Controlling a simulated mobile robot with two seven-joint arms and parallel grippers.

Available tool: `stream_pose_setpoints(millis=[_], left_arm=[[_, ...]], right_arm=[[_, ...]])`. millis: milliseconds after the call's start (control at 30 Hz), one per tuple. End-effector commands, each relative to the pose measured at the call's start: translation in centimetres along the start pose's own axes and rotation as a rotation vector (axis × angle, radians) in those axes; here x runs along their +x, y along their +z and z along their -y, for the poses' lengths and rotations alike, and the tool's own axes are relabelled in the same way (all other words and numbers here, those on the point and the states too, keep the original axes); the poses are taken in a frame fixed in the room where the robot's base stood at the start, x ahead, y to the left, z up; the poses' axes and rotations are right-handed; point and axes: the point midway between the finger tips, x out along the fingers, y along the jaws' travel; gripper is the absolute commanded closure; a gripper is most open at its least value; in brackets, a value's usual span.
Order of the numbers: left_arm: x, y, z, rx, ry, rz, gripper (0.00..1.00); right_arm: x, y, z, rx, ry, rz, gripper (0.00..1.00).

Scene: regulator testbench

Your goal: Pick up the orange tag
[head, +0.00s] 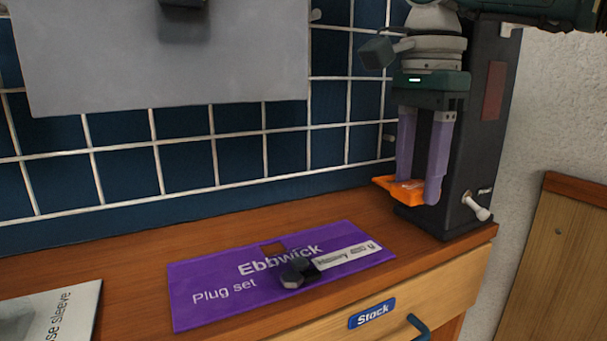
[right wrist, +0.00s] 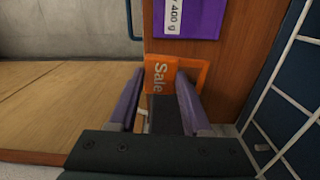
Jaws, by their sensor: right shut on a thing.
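The orange tag (head: 391,186) is between the purple fingers of my right gripper (head: 418,191), in front of the black device at the back right corner of the bench. It looks raised a little above the wooden top. My left gripper is not in view.
A purple "Ebbwick Plug set" packet (head: 210,301) lies on the wooden bench (head: 130,268), with a dark knob-like part on it. A printed sheet (head: 75,318) lies front left. The black device (head: 462,190) stands close beside my right gripper. A tiled wall is behind.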

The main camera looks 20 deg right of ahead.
Motion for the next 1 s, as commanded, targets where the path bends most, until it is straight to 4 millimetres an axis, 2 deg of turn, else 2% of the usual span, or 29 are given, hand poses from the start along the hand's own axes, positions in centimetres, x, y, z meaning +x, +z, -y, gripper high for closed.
stream_pose_setpoints(millis=[267,500,700,833,1000], left_arm=[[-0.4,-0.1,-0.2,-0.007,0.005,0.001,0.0],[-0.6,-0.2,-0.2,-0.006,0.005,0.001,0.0],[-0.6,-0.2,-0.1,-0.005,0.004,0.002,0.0],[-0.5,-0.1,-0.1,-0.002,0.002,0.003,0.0],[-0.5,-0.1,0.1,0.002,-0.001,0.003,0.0]], right_arm=[[0.0,-0.5,-5.0,0.0,0.003,-0.003,1.0],[0.1,-0.9,-10.6,0.002,0.004,-0.003,1.0],[0.1,-1.1,-14.6,0.002,0.004,-0.003,1.0],[0.1,-1.2,-16.2,0.002,0.002,-0.003,1.0],[0.0,-1.1,-17.3,0.001,0.001,0.0,1.0]])
